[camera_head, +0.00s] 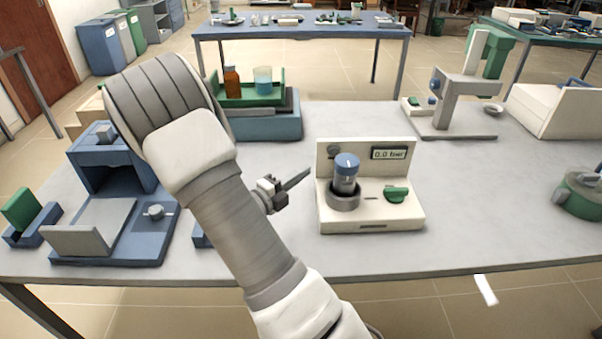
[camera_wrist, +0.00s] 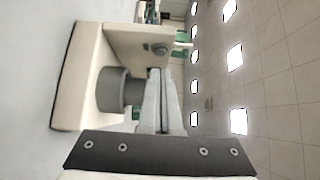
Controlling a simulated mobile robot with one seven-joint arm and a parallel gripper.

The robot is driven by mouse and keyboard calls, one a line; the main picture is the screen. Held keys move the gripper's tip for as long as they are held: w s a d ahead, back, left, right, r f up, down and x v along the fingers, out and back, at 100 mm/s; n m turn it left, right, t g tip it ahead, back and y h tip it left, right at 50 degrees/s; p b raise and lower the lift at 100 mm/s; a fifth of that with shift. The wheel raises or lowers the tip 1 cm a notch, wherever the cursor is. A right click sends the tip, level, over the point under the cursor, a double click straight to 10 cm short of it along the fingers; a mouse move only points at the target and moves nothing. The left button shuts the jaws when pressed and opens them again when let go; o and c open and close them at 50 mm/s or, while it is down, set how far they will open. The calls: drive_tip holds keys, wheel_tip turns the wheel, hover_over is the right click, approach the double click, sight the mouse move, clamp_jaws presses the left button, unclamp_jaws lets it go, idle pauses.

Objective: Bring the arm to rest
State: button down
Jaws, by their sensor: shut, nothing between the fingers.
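My arm reaches up across the left middle of the head view and bends back over the grey table (camera_head: 480,210). My gripper (camera_head: 306,173) shows partly behind the forearm, its thin dark fingers pointing right toward a cream device. In the wrist view my gripper (camera_wrist: 160,74) has its two fingers side by side, shut and empty. The cream device (camera_head: 398,217) has a small display, a green knob and a grey cup-like holder with a blue-topped cylinder in it. It also fills the left of the wrist view (camera_wrist: 82,75). In the head view the fingertips appear just short of it.
A blue open-fronted furnace (camera_head: 82,165) stands at left, partly behind my arm. A green tray (camera_head: 248,102) with a brown bottle (camera_head: 232,80) and a beaker (camera_head: 263,80) is at the back.

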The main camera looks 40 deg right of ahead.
drive_tip(key=s+a+r+m+g+y+p, duration=0.35)
drive_tip(key=s+r+m, duration=0.3)
drive_tip(key=m, duration=0.45)
drive_tip(key=s+a+r+m+g+y+p, duration=0.2)
drive_tip(key=s+r+m+y, duration=0.3)
drive_tip(key=s+m, duration=0.45)
drive_tip(key=s+a+r+m+t+y+p, duration=0.1)
drive_tip(key=a+r+m+t+y+p, duration=0.1)
drive_tip(key=a+r+m, duration=0.4)
drive_tip(key=s+a+r+m+t+y+p, duration=0.2)
drive_tip(key=a+r+m+t+y, duration=0.3)
drive_tip(key=a+m, duration=0.5)
drive_tip(key=shift+r+m+y, duration=0.55)
drive_tip(key=shift+m+y, duration=0.5)
drive_tip(key=shift+s, duration=0.1)
